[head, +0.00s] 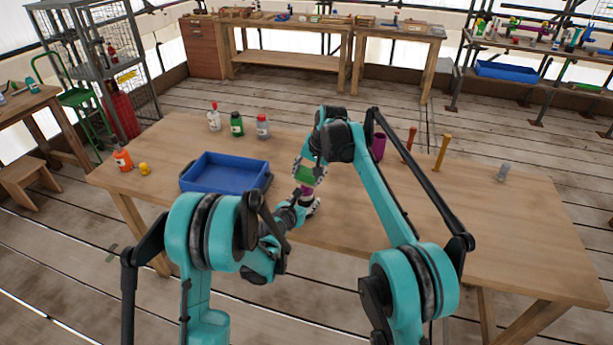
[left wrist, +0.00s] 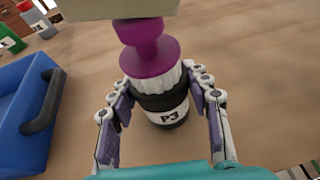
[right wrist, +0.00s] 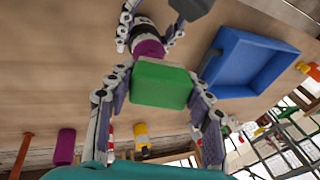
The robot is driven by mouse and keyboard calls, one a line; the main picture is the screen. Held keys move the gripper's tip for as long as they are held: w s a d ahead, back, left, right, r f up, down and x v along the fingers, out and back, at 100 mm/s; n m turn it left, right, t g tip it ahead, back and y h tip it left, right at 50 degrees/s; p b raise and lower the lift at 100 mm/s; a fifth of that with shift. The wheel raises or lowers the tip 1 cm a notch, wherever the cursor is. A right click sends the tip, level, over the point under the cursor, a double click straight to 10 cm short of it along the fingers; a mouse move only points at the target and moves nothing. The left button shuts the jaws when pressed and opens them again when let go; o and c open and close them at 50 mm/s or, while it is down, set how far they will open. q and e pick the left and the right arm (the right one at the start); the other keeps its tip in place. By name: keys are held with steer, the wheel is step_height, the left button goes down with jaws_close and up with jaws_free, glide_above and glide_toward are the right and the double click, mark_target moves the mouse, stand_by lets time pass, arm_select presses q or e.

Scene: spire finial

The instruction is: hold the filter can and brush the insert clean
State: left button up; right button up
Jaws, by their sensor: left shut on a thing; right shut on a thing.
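The filter can (left wrist: 165,108) is black with a white P3 label and a white ribbed collar. The purple insert (left wrist: 150,60) stands up from its top; it also shows in the right wrist view (right wrist: 149,48). My left gripper (head: 307,203) is shut around the can, one finger on each side, near the table's front edge. My right gripper (head: 309,174) is shut on a green-backed brush (right wrist: 161,84). The brush's beige side (left wrist: 118,9) is right above the insert's knob. I cannot tell whether they touch. The can's base is hidden in the head view.
A blue tray (head: 186,183) lies left of the can. Several bottles (head: 237,124) stand behind it; an orange bottle (head: 123,160) is at the left end. A purple cup (head: 378,147) and two upright pegs (head: 442,152) stand to the right. The table's right part is mostly clear.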

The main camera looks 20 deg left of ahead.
steer(key=shift+w+d, duration=0.2)
steer(key=shift+d, duration=0.05)
steer(key=shift+d+r, duration=0.2)
steer(key=shift+r, duration=0.1)
steer(key=d+r, duration=0.4)
steer(key=r, duration=0.2)
steer(key=shift+d+r, duration=0.2)
steer(key=shift+d, duration=0.1)
arm_select(q)
steer(key=o, duration=1.3)
steer(key=v, duration=1.2)
arm_select(e)
steer(key=shift+s+f, duration=0.1)
